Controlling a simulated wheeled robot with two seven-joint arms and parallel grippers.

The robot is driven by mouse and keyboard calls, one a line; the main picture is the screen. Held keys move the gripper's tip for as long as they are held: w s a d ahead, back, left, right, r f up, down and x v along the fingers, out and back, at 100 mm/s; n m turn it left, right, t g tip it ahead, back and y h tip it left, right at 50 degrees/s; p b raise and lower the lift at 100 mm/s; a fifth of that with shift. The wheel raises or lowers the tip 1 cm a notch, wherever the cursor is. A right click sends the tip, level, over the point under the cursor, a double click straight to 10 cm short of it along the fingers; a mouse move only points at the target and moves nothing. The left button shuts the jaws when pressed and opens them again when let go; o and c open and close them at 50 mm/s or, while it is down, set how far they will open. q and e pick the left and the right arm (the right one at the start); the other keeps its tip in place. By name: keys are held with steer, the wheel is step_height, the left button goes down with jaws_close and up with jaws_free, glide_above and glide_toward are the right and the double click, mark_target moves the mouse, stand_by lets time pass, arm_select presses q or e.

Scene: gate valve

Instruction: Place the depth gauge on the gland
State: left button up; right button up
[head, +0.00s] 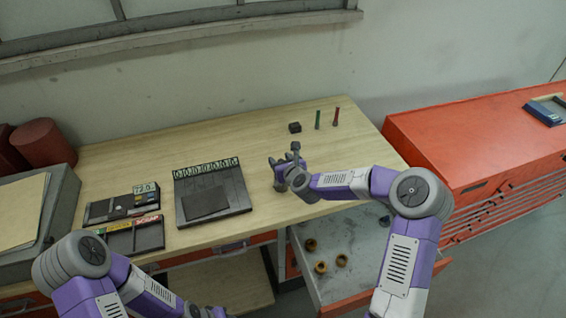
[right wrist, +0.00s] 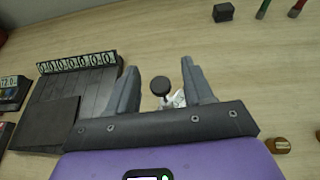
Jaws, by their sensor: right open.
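My right gripper (head: 280,162) is open over the front right part of the workbench. In the right wrist view its two spread fingers (right wrist: 162,88) stand either side of a dark round-topped post (right wrist: 160,86) with a pale metal part (right wrist: 173,100) at its foot. The fingers appear apart from the post. The same grey-topped post shows just past the gripper in the head view (head: 295,147); the gripper hides its lower part. I cannot tell whether this is the gland or the depth gauge. My left arm is at lower left, its fingers out of frame.
A black block (head: 294,127), a green tool (head: 318,120) and a red tool (head: 336,117) are at the back right. An open drawer (head: 345,252) holds brass rings.

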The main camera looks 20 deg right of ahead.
steer(key=shift+r, duration=0.2)
steer(key=v, duration=1.2)
steer(key=s+a+f+n+g+y, duration=0.25)
steer(key=s+a+f+n, duration=0.2)
steer(key=f+n, duration=0.45)
steer(key=s+a+f+n+g+y, duration=0.1)
steer(key=s+a+f+n+g, duration=0.3)
steer(key=f+n, duration=0.45)
steer(key=s+f+n+g, duration=0.3)
steer(key=s+f+n, duration=0.4)
steer(key=s, duration=0.2)
steer(key=s+a+f+n+g, duration=0.1)
steer(key=s+f+n+g, duration=0.2)
steer(key=s+f+n, duration=0.3)
steer(key=s+n, duration=0.1)
steer(key=s, duration=0.2)
steer(key=shift+s+a+f+n+h+b, duration=0.2)
steer(key=shift+s+f+n+h+b, duration=0.1)
steer(key=shift+f+n+h+b, duration=0.1)
